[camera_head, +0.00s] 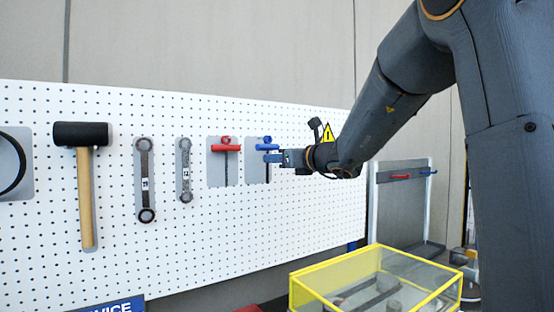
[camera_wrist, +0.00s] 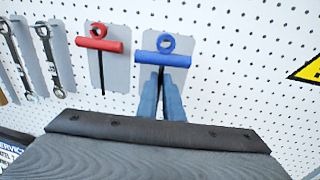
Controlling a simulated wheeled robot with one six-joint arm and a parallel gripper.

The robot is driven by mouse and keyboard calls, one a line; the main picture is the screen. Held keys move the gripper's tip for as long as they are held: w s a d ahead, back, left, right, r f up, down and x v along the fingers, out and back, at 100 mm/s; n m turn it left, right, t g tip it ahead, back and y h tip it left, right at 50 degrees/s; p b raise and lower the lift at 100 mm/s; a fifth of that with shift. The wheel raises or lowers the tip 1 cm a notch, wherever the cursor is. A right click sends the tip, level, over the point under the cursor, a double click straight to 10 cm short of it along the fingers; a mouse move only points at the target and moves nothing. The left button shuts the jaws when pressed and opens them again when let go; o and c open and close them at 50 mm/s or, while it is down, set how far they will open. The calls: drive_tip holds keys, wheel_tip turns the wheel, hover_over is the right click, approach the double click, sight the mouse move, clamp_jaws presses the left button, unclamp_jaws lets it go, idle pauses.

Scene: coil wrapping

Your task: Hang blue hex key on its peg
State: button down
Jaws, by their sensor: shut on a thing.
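The blue hex key (camera_head: 267,147) has a blue T-shaped handle with a ring on top. It is upright in front of a grey backing patch on the white pegboard, and it also shows in the wrist view (camera_wrist: 163,59). My gripper (camera_head: 273,157) is shut on it just below the handle; the wrist view shows my blue-grey fingers (camera_wrist: 162,98) around the shaft. My fingers hide most of the shaft in the wrist view. The peg cannot be made out, and I cannot tell whether the ring is around it.
A red hex key (camera_head: 226,147) hangs just left of the blue one. Two wrenches (camera_head: 145,180) and a hammer (camera_head: 85,170) hang further left on the pegboard (camera_head: 110,270). A yellow-edged clear box (camera_head: 375,285) stands below my arm, and a grey panel (camera_head: 400,205) stands behind it.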

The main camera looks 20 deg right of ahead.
drive_tip(key=x, duration=0.2)
drive_tip(key=shift+w, duration=0.45)
drive_tip(key=shift+b, duration=0.4)
drive_tip(key=shift+f, duration=0.15)
drive_tip(key=c, duration=1.8)
unclamp_jaws()
drive_tip(key=shift+c, duration=0.2)
